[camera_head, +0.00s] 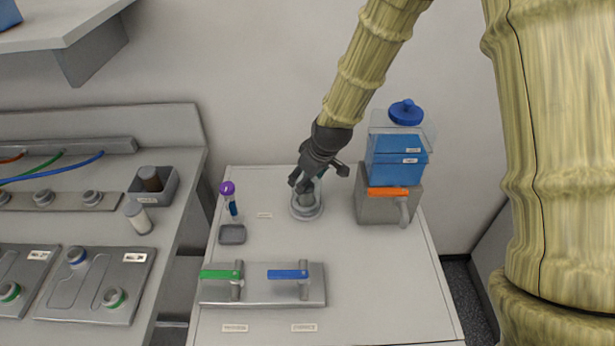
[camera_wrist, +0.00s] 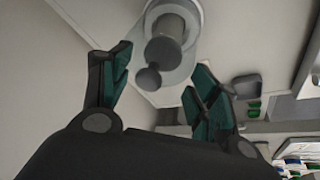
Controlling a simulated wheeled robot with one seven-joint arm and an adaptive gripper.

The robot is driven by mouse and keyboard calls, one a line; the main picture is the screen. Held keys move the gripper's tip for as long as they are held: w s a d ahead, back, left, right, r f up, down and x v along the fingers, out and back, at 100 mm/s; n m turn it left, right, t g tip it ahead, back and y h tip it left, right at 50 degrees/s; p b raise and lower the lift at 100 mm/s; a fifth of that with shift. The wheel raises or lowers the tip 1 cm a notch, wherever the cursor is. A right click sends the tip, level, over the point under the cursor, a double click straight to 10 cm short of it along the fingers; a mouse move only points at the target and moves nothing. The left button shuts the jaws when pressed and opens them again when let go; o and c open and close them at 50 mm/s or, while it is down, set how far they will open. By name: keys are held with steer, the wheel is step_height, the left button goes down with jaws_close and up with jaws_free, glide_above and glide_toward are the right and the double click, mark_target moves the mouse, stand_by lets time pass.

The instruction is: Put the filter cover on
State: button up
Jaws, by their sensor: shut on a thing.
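My gripper (camera_head: 306,184) is at the round grey filter stand (camera_head: 308,213) on the cabinet top. Its fingers also show in the wrist view (camera_wrist: 160,80), spread on either side of a clear, faintly visible cover (camera_wrist: 160,84). I take this for the filter cover, and my gripper is shut on it. A grey cylinder and a small round dark knob (camera_wrist: 148,78) show between the fingers. The stand's pale round base (camera_wrist: 190,18) lies beyond them. The gripper hides part of the stand in the head view, and I cannot tell whether the cover touches the base.
A blue container (camera_head: 394,160) on a grey block with an orange handle (camera_head: 388,193) stands close on the right. A purple-capped tube (camera_head: 229,200) and small grey tray (camera_head: 232,234) are on the left. Green (camera_head: 220,274) and blue (camera_head: 288,274) valve handles are in front.

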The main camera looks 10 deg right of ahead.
steer(key=shift+s+f, duration=0.1)
steer(key=shift+s, duration=0.1)
steer(key=shift+c, duration=0.6)
steer(key=shift+f, duration=0.1)
steer(key=shift+c, duration=0.3)
steer(key=o, duration=1.4)
steer(key=shift+f, duration=0.1)
steer(key=shift+c, duration=0.2)
steer(key=o, duration=0.3)
steer(key=shift+w+f, duration=0.1)
steer(key=shift+w+d+f, duration=0.1)
steer(key=shift+w, duration=0.1)
steer(key=shift+s+r, duration=0.15)
steer(key=shift+r, duration=0.1)
steer(key=o, duration=0.5)
